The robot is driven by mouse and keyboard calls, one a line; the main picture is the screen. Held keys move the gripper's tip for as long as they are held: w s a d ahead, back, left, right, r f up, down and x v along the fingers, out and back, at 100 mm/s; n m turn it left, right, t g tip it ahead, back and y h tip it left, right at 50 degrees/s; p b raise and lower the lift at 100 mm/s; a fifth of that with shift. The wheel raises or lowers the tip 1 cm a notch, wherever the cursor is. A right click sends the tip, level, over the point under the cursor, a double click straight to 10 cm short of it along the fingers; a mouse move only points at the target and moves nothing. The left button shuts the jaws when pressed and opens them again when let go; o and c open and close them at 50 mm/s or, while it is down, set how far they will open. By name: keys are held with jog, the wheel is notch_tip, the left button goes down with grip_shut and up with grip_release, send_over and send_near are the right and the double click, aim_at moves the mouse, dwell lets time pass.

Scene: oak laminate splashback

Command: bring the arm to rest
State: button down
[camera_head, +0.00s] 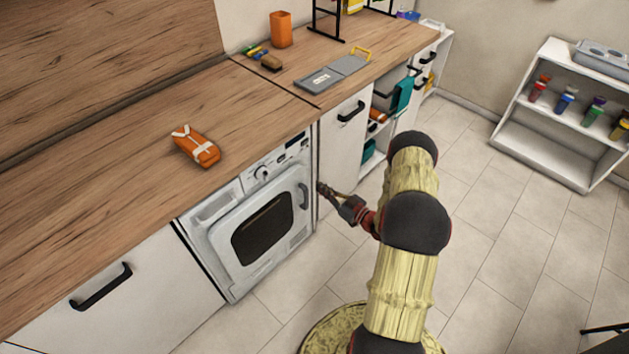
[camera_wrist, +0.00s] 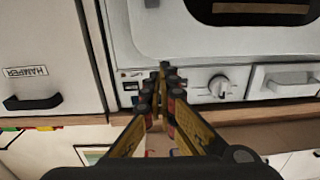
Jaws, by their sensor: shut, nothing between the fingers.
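My arm reaches from the lower right of the head view over the floor. My gripper (camera_head: 322,188) is at its end, in front of the right edge of the white washing machine (camera_head: 228,222). In the wrist view my gripper (camera_wrist: 163,70) has its fingertips together with nothing held between them. Behind the fingers the wrist view shows the machine's control panel with its knob (camera_wrist: 219,85). I cannot tell whether the fingertips touch the machine front.
The wooden counter (camera_head: 100,150) holds an orange pouch (camera_head: 196,146), an orange cup (camera_head: 281,29) and a grey board (camera_head: 335,72). A white cabinet with a black handle (camera_head: 351,111) adjoins the machine. A white shelf (camera_head: 540,150) stands right. The tiled floor between is clear.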

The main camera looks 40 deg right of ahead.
jog(key=shift+v, duration=1.6)
jog(key=shift+a, duration=0.1)
